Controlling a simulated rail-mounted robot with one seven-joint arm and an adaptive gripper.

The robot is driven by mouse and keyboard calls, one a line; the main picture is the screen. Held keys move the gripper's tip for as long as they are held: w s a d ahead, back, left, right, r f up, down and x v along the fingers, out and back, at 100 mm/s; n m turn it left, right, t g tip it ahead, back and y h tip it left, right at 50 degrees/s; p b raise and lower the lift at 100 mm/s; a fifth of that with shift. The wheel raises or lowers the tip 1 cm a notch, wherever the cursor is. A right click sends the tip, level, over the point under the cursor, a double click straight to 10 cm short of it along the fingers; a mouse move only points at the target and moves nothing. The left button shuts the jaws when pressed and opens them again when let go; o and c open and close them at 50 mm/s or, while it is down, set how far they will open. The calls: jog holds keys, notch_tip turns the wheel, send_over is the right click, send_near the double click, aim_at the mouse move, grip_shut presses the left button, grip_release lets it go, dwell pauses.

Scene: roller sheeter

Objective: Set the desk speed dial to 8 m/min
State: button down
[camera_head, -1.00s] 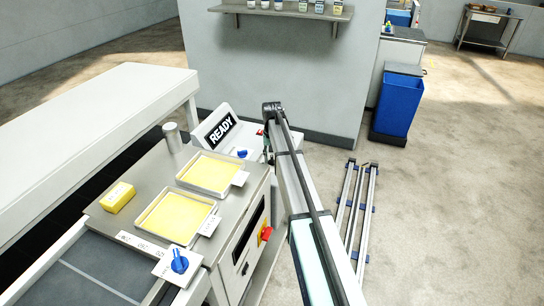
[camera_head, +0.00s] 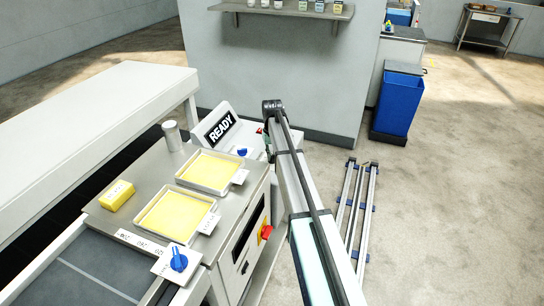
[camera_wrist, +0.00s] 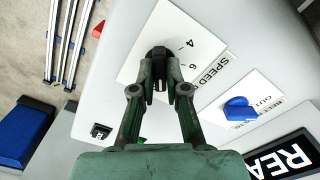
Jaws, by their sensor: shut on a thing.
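In the wrist view my gripper (camera_wrist: 161,85) is shut over the white speed plate (camera_wrist: 190,38), which is marked SPEED with the figures 4 and 6 showing. The speed dial sits between the fingertips and is largely hidden by them, so I cannot read its pointer. In the head view the desk (camera_head: 205,126) with the READY display stands at the far end of the machine. My gripper is mostly hidden there behind my arm.
A blue knob (camera_wrist: 238,108) on its own plate, with OUT readable, sits right of the speed plate. The READY display (camera_wrist: 285,160) is at the lower right. A black socket (camera_wrist: 101,131) is at the left. A blue bin (camera_head: 400,103) and rails (camera_head: 357,205) stand on the floor.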

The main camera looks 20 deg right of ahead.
jog(key=n+b, duration=0.1)
jog(key=n, duration=0.5)
dwell(0.6)
jog(key=c, duration=1.2)
grip_release()
notch_tip(320, 180, up, 12)
